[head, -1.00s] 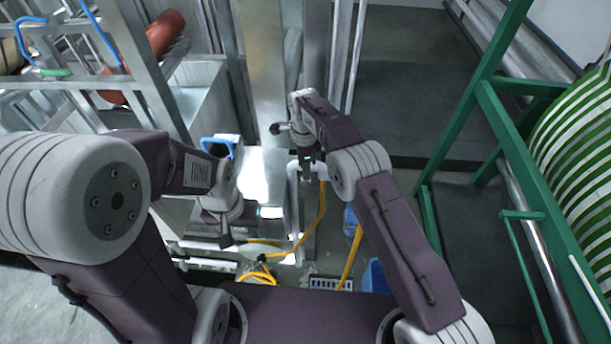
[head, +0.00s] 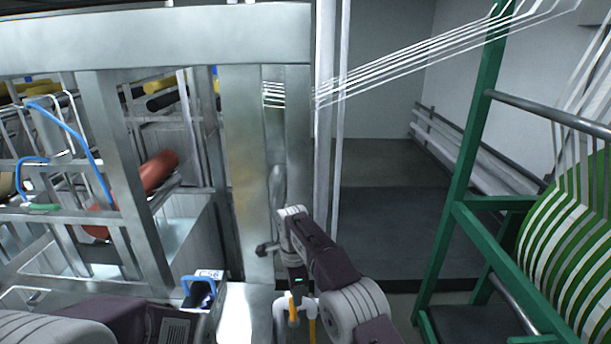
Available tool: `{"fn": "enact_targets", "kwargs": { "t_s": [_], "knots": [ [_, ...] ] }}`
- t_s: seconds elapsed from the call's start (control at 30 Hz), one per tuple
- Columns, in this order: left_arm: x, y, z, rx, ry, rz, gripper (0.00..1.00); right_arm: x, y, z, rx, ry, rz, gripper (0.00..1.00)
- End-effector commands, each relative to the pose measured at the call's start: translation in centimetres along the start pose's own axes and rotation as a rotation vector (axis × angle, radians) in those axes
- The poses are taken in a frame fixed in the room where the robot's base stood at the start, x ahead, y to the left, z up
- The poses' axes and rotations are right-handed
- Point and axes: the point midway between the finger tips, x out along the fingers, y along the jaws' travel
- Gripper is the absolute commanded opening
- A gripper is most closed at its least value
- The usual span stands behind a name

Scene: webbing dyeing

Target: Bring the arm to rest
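My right arm (head: 330,262) comes in from the lower right, bent, with its wrist in front of a metal post. My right gripper (head: 297,296) hangs down from the wrist, close to a white pipe piece and a yellow hose. Its fingers are too small and covered to tell whether they are open or shut. My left arm (head: 115,322) shows only in part at the lower left edge.
A metal frame (head: 150,38) with posts and a red roller (head: 160,170) stands at the left. A blue-handled container (head: 200,290) sits low near my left arm. A green frame (head: 462,190) with a green-white striped roll (head: 570,235) stands at the right. White strands cross above.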

Motion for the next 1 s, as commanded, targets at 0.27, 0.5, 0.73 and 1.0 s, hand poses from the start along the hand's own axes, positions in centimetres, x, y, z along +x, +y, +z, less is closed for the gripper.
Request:
{"fn": "enact_targets", "kwargs": {
  "t_s": [0.27, 0.5, 0.73, 1.0],
  "knots": [
    [0.0, 0.0, 0.0, 0.0, 0.0, 0.0, 0.69, -2.4, 4.5, -8.9, -0.462, 0.014, -0.082, 0.29],
    [0.0, 0.0, 0.0, 0.0, 0.0, 0.0, 0.69, -2.0, 14.7, -14.3, -0.89, 0.082, -0.138, 0.29],
    [0.0, 0.0, 0.0, 0.0, 0.0, 0.0, 0.69, -0.7, 23.6, -15.8, -1.173, 0.153, -0.154, 0.29],
    [7.1, -0.1, 0.8, 0.0, -0.001, 0.0, 0.69, 7.6, 28.3, -15.1, -1.289, 0.141, -0.128, 0.29]
  ]
}}
